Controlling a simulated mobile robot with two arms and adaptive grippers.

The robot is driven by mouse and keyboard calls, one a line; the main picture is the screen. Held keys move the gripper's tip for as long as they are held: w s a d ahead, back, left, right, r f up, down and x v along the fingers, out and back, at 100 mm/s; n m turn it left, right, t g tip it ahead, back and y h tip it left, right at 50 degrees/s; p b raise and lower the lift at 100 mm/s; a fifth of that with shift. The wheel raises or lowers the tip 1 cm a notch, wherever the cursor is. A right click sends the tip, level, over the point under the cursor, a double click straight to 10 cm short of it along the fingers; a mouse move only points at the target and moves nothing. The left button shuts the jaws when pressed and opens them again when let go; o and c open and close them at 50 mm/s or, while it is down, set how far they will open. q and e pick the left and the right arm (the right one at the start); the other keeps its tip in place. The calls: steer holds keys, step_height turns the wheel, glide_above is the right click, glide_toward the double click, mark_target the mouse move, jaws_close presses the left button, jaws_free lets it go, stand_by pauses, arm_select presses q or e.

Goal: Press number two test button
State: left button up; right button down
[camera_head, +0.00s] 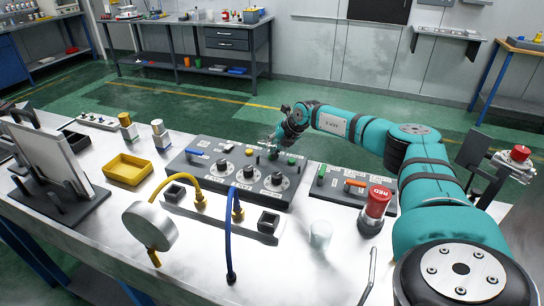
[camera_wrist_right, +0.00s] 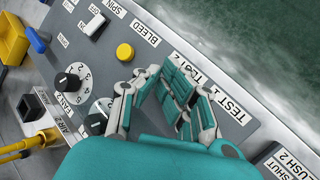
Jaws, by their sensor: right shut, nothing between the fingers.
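The grey control panel (camera_head: 212,160) lies on the metal table; the wrist view shows its labelled face (camera_wrist_right: 65,45). The TEST 2 label (camera_wrist_right: 187,58) and TEST 1 label (camera_wrist_right: 228,105) show beside my right gripper (camera_wrist_right: 160,75). My right gripper (camera_head: 273,147) is shut and empty, its fingers low over the panel's far edge by these labels. A green button (camera_head: 292,160) shows just right of the fingers in the head view. The wrist view hides the test buttons behind the fingers, so I cannot tell whether the fingertips touch one. My left gripper is out of view.
A yellow button (camera_wrist_right: 125,52) labelled BLEED sits beside the fingers. Black dials (camera_wrist_right: 68,82) stand on the panel. A second panel with an orange lever (camera_head: 355,183) and a red-capped cylinder (camera_head: 376,203) stand to the right. A yellow tray (camera_head: 128,170) is at left.

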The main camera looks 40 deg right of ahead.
steer(key=shift+s+a+f, duration=0.2)
steer(key=shift+f, duration=0.3)
steer(key=shift+s+a+f, duration=0.15)
steer(key=shift+a+f, duration=0.05)
steer(key=shift+f, duration=0.3)
stand_by(0.3)
steer(key=shift+r+p, duration=0.1)
steer(key=shift+p, duration=0.25)
stand_by(0.3)
steer(key=r+p, duration=0.5)
steer(key=shift+w+d+r, duration=0.1)
steer(key=shift+w+d, duration=0.1)
steer(key=shift+d, duration=0.05)
steer(key=shift+r, duration=0.15)
steer(key=shift+d, duration=0.1)
steer(key=shift+d+f, duration=0.1)
steer(key=shift+f, duration=0.1)
